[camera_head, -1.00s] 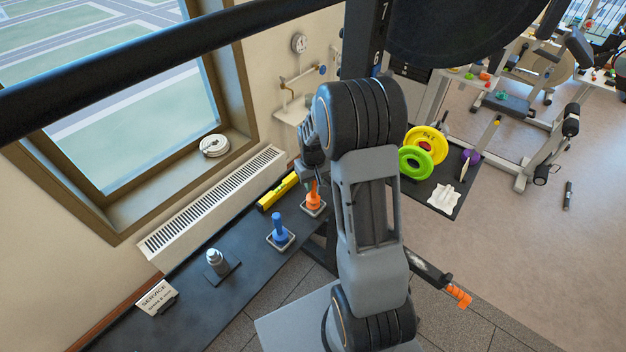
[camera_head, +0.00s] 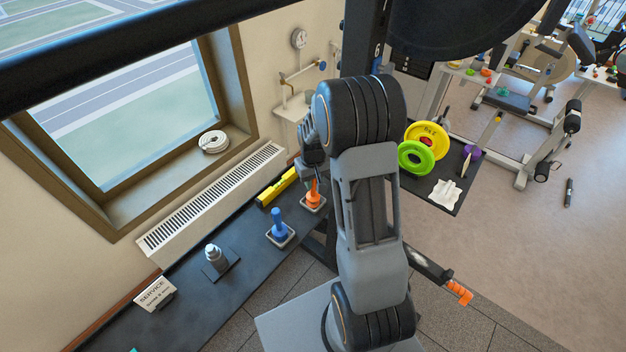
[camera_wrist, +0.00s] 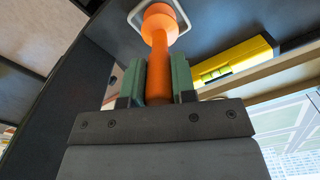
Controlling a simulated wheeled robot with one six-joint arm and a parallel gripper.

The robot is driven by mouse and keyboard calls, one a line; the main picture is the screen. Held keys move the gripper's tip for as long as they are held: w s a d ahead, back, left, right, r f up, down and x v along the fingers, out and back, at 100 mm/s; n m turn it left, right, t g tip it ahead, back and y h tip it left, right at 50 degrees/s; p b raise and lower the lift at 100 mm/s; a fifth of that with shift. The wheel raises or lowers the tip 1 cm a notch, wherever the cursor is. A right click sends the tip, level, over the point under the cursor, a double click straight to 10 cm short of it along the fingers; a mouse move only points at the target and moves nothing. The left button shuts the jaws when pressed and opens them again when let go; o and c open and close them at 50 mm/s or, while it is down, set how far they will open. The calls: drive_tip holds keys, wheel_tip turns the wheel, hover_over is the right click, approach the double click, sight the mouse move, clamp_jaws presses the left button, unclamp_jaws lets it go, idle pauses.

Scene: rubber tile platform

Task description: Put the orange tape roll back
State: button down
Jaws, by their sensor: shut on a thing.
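The orange piece (camera_wrist: 158,78), taken as the orange tape roll, looks like a slim upright body with a wider rounded end rather than a plain ring. My gripper (camera_wrist: 159,64) is shut on its slim part, a green pad on each side. The rounded end is at or over a pale-rimmed square holder (camera_wrist: 133,16); I cannot tell whether it touches. In the head view the orange piece (camera_head: 313,194) is at its holder (camera_head: 318,208) on the dark bench, below my gripper (camera_head: 313,174). My arm partly hides this area.
A blue piece (camera_head: 278,226) stands in a similar holder to the left. A yellow level (camera_head: 277,187) lies behind, near the radiator (camera_head: 212,199). A grey bottle (camera_head: 213,254) and service sign (camera_head: 154,294) are farther left. Yellow and green discs (camera_head: 417,155) sit on the right.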

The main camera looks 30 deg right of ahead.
drive_tip(key=shift+f, duration=0.15)
drive_tip(key=c, duration=0.8)
unclamp_jaws()
drive_tip(key=shift+c, duration=0.2)
drive_tip(key=shift+r+p, duration=2.45)
drive_tip(key=shift+r, duration=1.15)
drive_tip(key=shift+s, duration=0.1)
drive_tip(key=s+a+r+t, duration=0.2)
drive_tip(key=s+a+r, duration=0.2)
drive_tip(key=s+r, duration=0.4)
drive_tip(key=s+a+r+t, duration=0.2)
drive_tip(key=s+a+r, duration=0.3)
drive_tip(key=s+r, duration=0.3)
wheel_tip(320, 180, up, 2)
drive_tip(key=shift+s+a+r+t, duration=0.15)
drive_tip(key=shift+a+t, duration=0.05)
drive_tip(key=shift+t, duration=0.2)
